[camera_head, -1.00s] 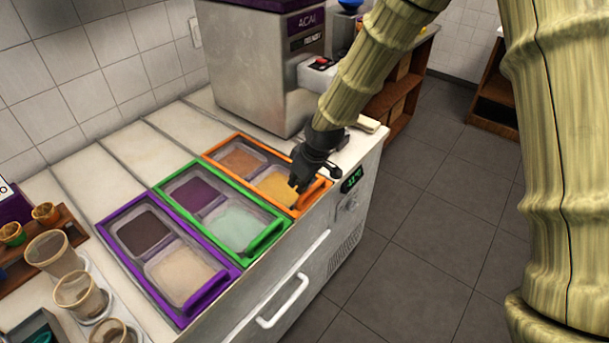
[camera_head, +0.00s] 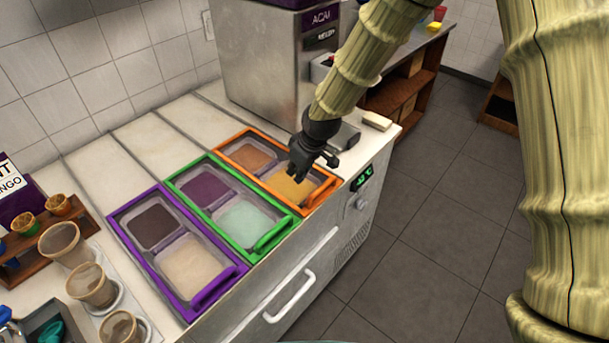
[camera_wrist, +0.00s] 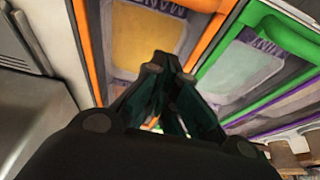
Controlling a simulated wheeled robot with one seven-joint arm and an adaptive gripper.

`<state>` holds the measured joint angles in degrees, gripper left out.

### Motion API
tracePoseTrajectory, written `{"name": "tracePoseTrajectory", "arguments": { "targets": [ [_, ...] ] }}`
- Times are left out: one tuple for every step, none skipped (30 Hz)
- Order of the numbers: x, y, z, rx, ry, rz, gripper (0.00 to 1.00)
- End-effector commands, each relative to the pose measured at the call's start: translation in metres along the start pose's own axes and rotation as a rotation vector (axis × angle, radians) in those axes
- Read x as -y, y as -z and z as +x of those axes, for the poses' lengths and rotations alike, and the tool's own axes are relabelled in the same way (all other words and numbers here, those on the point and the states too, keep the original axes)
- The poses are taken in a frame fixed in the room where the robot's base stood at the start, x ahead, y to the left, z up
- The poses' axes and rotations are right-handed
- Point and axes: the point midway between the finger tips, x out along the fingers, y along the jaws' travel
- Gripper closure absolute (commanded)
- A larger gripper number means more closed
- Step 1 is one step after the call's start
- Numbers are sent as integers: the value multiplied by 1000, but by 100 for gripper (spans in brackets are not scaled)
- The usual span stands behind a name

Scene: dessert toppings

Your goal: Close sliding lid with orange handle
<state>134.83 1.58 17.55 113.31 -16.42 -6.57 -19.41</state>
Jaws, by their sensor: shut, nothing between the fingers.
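The orange-framed topping well (camera_head: 252,134) is at the right end of a row of three in the head view. My gripper (camera_head: 304,173) is shut and empty, above the yellow part, a little behind the handle. I cannot tell whether it touches anything. In the wrist view the shut fingers (camera_wrist: 165,75) lie in front of the orange frame (camera_wrist: 210,42), with the yellow topping (camera_wrist: 148,45) beyond.
A steel açaí machine (camera_head: 262,70) stands behind. Cups (camera_head: 92,285) stand at the lower left. The floor to the right is clear.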

Motion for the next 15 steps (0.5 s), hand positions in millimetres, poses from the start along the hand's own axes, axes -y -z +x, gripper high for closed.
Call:
{"name": "tracePoseTrajectory", "arguments": {
  "targets": [
    [-2, -1, -6, -3, -2, 2, 100],
    [-2, -2, -9, -2, -2, 2, 100],
    [-2, -3, -14, -1, -2, 3, 100],
    [-2, -3, -17, -2, -2, 4, 100],
    [-2, -3, -20, -2, -3, 4, 100],
    [-2, -3, -25, -3, -3, 4, 100],
    [-3, -3, -29, -3, -3, 4, 100],
    [-3, -2, -32, -4, -3, 4, 100],
    [-3, -3, -37, -3, -3, 4, 100],
    [-3, -3, -41, -3, -3, 4, 100],
    [-3, -3, -45, -4, -3, 4, 100],
    [-2, -3, -50, -3, -3, 4, 100],
    [-2, -3, -54, -3, -3, 4, 100],
    [-3, -3, -58, -2, -3, 4, 100],
    [-3, -3, -64, -4, -3, 4, 100]
  ]
}}
